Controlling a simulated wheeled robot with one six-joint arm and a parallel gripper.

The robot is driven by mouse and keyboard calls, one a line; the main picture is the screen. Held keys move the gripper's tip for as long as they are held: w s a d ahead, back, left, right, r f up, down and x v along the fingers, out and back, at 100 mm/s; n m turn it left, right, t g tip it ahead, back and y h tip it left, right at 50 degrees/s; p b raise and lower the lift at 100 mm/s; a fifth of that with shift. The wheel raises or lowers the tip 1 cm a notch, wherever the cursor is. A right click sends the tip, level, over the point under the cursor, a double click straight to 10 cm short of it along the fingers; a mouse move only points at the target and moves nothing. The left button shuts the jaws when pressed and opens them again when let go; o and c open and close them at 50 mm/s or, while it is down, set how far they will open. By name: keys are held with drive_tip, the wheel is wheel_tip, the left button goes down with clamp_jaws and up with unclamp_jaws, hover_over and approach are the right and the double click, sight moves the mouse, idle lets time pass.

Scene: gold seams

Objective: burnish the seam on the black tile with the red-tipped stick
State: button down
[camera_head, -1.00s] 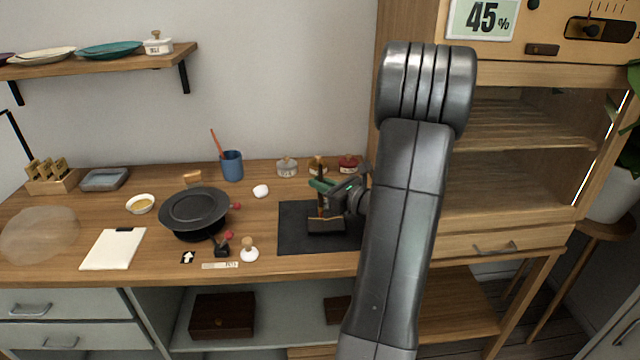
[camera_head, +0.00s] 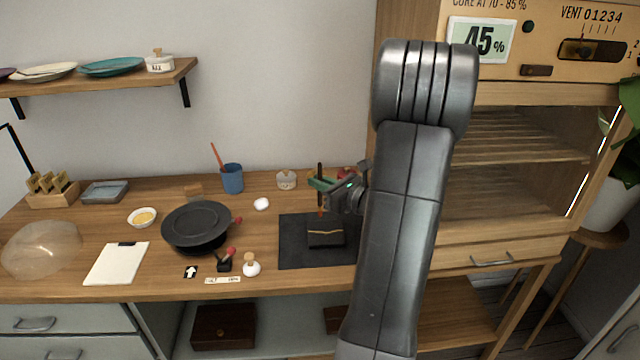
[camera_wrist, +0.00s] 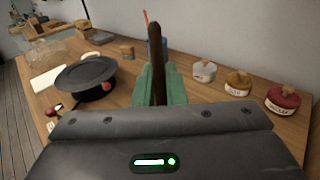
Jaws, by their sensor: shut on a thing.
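The black tile (camera_head: 326,239) lies on a dark mat, with a thin gold seam (camera_head: 325,232) across it. My gripper (camera_head: 322,184), with green fingers, is shut on a dark stick (camera_head: 320,172) held roughly upright. The stick's lower end (camera_head: 321,211) looks orange-red and appears at the tile's far edge; whether it touches is unclear. In the wrist view the stick (camera_wrist: 156,55) stands between the green fingers (camera_wrist: 158,86). There my gripper's body hides the tile and the stick's tip.
The dark mat (camera_head: 290,250) has bare room left of the tile. A black pan-like vessel (camera_head: 197,222), a white-based knob (camera_head: 251,268) and a blue cup (camera_head: 232,179) stand to the left. Lidded jars (camera_head: 286,180) stand behind. A wooden cabinet (camera_head: 505,200) is at right.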

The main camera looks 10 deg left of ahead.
drive_tip(key=shift+r+p, duration=0.8)
drive_tip(key=shift+r, duration=0.4)
